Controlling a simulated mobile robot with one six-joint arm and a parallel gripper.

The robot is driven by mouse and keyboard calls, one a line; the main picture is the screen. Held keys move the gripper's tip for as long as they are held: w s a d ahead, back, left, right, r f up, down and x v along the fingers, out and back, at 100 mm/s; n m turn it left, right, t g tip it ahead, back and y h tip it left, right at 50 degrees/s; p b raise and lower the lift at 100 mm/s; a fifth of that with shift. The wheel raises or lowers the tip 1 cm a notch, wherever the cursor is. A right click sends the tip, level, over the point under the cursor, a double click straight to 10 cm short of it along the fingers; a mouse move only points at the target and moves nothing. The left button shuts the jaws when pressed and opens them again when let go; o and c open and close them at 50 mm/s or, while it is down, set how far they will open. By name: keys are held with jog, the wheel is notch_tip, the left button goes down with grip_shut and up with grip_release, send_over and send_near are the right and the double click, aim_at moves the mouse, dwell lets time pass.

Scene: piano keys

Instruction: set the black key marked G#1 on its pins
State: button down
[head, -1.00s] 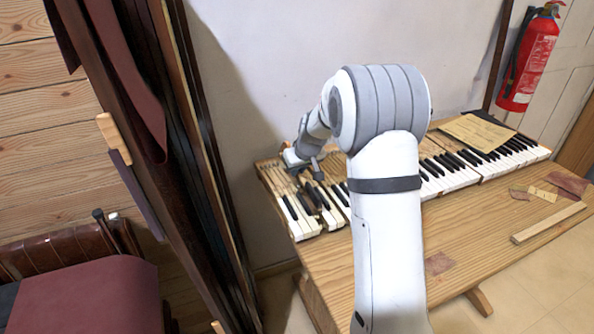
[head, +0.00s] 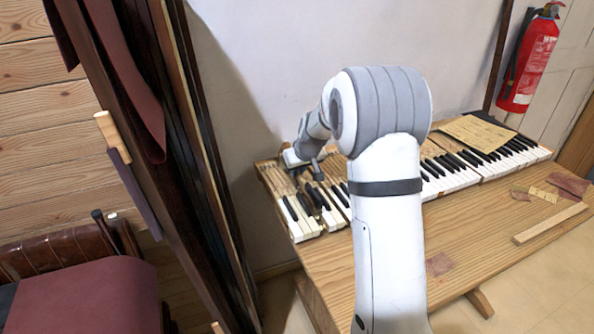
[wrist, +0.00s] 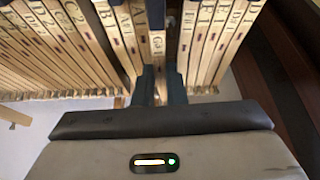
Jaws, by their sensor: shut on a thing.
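In the head view my gripper (head: 311,172) is over the back of the keys at the left end of the keyboard. The pins under the key are hidden, so I cannot tell whether it is seated on them.
The keyboard (head: 467,165) runs right along a wooden bench (head: 400,250). A paper sheet (head: 477,131) lies behind the keys. A wooden strip (head: 550,223) and scraps lie at the bench's right. Dark upright boards (head: 190,150) stand left of the bench.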

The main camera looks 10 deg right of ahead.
jog(key=shift+f+b, duration=0.4)
jog(key=shift+f, duration=0.05)
jog(key=c, duration=1.8)
grip_release()
jog(key=shift+r, duration=0.1)
jog(key=shift+r+p, duration=0.6)
jog(key=shift+r, duration=0.45)
jog(key=shift+o, duration=0.3)
jog(key=o, duration=0.5)
jog(key=shift+r, duration=0.1)
